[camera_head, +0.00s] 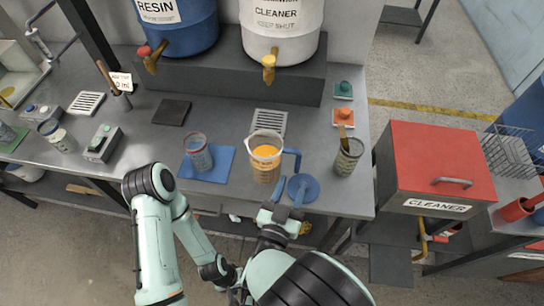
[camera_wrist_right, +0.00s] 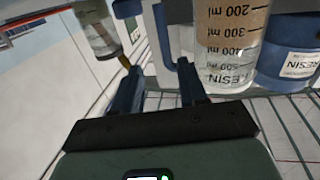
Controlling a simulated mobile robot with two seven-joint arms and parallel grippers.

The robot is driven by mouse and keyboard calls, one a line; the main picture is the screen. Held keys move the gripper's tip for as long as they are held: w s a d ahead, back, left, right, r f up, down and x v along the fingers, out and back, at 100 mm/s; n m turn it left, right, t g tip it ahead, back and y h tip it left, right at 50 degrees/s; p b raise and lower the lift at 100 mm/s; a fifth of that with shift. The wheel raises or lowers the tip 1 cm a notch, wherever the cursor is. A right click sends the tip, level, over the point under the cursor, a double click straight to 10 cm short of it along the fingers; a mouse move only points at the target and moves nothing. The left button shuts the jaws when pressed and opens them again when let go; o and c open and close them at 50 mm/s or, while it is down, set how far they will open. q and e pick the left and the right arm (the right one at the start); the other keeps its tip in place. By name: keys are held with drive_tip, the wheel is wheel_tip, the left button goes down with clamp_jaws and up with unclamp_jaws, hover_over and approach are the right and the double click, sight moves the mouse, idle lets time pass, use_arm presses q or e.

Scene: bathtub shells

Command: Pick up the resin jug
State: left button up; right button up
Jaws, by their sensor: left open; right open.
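The resin jug (camera_head: 266,165) is a clear measuring jug with orange contents and a blue handle (camera_head: 292,157) on its right side. It stands upright near the front edge of the grey bench. In the right wrist view the jug (camera_wrist_right: 230,45), with ml marks and a RESIN label, is to the right of the fingers. My right gripper (camera_wrist_right: 159,72) is open and empty; its fingers point toward the blue handle (camera_wrist_right: 166,30). It also shows below the jug in the head view (camera_head: 288,192). My left gripper (camera_head: 232,284) is low, before the bench, partly hidden by my right arm.
A cup (camera_head: 197,153) stands on a blue mat (camera_head: 219,172) left of the jug. A cup with a stick (camera_head: 347,158) stands to the right. Blue RESIN (camera_head: 188,28) and white CLEANER (camera_head: 282,32) barrels stand behind. A red-topped CLEANER box (camera_head: 440,160) is farther right.

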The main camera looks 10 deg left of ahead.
sight(297, 164)
drive_tip(key=w, duration=0.3)
drive_tip(key=shift+w+d, duration=0.15)
drive_tip(key=shift+d, duration=0.15)
drive_tip(key=shift+w+d+f+p, duration=0.1)
drive_tip(key=shift+w+p, duration=0.1)
drive_tip(key=shift+w, duration=0.7)
drive_tip(key=shift+w+f+p, duration=0.15)
drive_tip(key=shift+w, duration=0.75)
drive_tip(key=shift+w+d+f+p, duration=0.1)
drive_tip(key=shift+w+p, duration=0.1)
drive_tip(key=shift+w, duration=0.7)
drive_tip(key=shift+a, duration=0.1)
clamp_jaws()
